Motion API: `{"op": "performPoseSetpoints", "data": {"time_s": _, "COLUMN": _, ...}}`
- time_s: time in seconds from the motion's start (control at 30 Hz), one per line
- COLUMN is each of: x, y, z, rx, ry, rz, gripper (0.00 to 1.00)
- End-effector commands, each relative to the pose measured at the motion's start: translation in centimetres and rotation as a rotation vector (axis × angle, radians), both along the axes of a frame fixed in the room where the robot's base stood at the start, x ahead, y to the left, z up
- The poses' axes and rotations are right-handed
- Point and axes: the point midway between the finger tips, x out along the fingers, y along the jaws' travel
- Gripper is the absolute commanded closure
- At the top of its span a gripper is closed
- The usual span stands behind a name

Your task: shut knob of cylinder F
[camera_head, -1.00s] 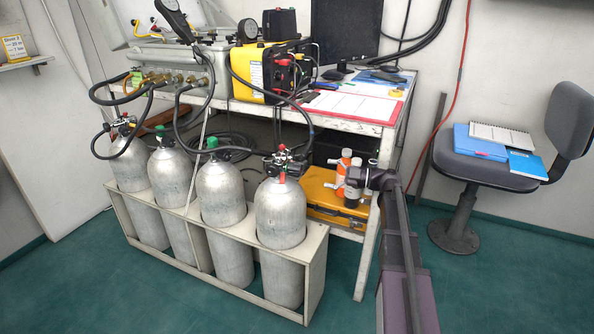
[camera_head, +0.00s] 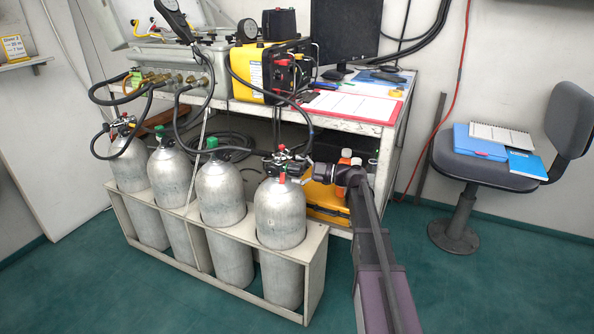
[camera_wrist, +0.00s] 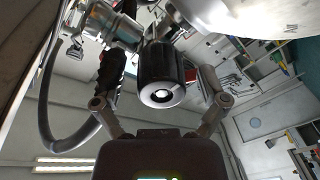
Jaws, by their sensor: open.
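The rightmost grey cylinder (camera_head: 280,215) stands upright in the rack, with a valve and regulator (camera_head: 283,162) on top. I cannot read a letter on it. My gripper (camera_head: 308,174) is at the right side of this valve, reaching in from the right. In the wrist view a black round knob (camera_wrist: 161,85) with a bright centre lies between my open fingers, end facing the camera. A gap shows on the left finger's side; the right finger is closer, and I cannot tell whether it touches. The cylinder's pale shoulder (camera_wrist: 245,14) shows at the top right.
The other cylinders (camera_head: 222,190) stand left in the same rack (camera_head: 318,262). A black hose (camera_wrist: 46,110) curves down beside my left finger. A chair (camera_head: 475,175) stands right.

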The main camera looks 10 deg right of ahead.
Motion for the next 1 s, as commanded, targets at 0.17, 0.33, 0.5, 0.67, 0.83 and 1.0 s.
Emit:
{"op": "performPoseSetpoints", "data": {"time_s": 0.17, "x": 0.01, "y": 0.02, "z": 0.00, "rx": 0.000, "ry": 0.000, "rz": 0.000, "gripper": 0.07}}
{"op": "performPoseSetpoints", "data": {"time_s": 0.33, "x": 0.00, "y": 0.01, "z": 0.00, "rx": 0.000, "ry": 0.000, "rz": 0.000, "gripper": 0.40}}
{"op": "performPoseSetpoints", "data": {"time_s": 0.5, "x": 0.00, "y": 0.01, "z": 0.00, "rx": 0.000, "ry": 0.000, "rz": 0.000, "gripper": 0.90}}
{"op": "performPoseSetpoints", "data": {"time_s": 0.67, "x": 0.03, "y": 0.03, "z": 0.01, "rx": 0.002, "ry": 0.000, "rz": 0.000, "gripper": 0.90}}
{"op": "performPoseSetpoints", "data": {"time_s": 0.83, "x": 0.05, "y": 0.05, "z": 0.02, "rx": 0.007, "ry": 0.012, "rz": 0.000, "gripper": 0.90}}
{"op": "performPoseSetpoints", "data": {"time_s": 1.0, "x": 0.07, "y": 0.05, "z": 0.01, "rx": 0.030, "ry": 0.053, "rz": 0.001, "gripper": 0.90}}
